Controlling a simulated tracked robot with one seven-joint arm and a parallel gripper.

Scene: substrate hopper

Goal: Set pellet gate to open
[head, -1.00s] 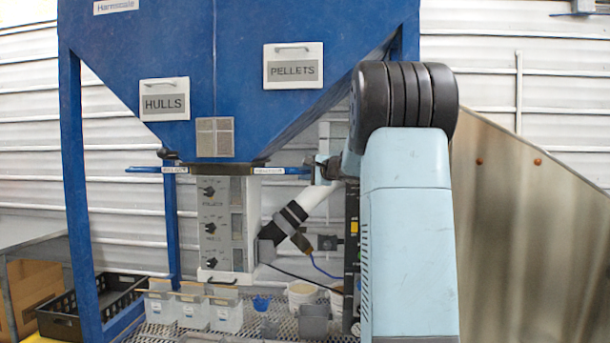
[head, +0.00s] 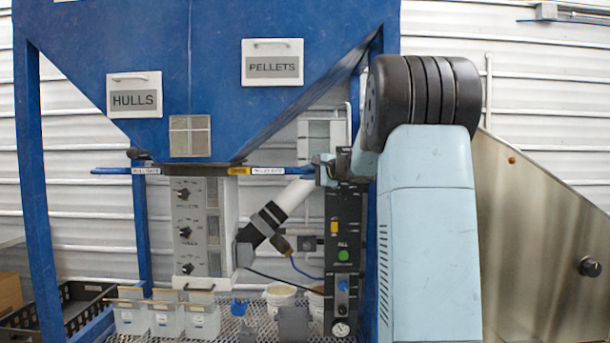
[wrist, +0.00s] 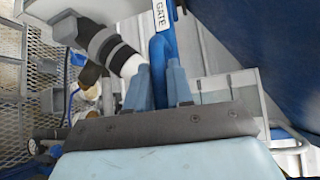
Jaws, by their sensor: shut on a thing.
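The pellet gate (head: 290,170) is a blue bar with a white label under the right side of the hopper's mouth. A yellow tag (head: 239,171) shows just left of that label; its lettering is too small to read surely. My gripper (head: 324,171) is at the bar's right end. In the wrist view, my gripper's two blue-grey fingers (wrist: 160,80) are shut on either side of the blue pellet gate bar (wrist: 159,48), with the label's word GATE beyond them. The fingers partly hide the bar's end.
The blue hopper (head: 215,70) stands above a grey control column (head: 190,235). A white pipe (head: 290,200) slopes below the gate. A black panel (head: 344,250) with a green button stands close under my gripper. Clear bins (head: 165,318) stand on the mesh at lower left.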

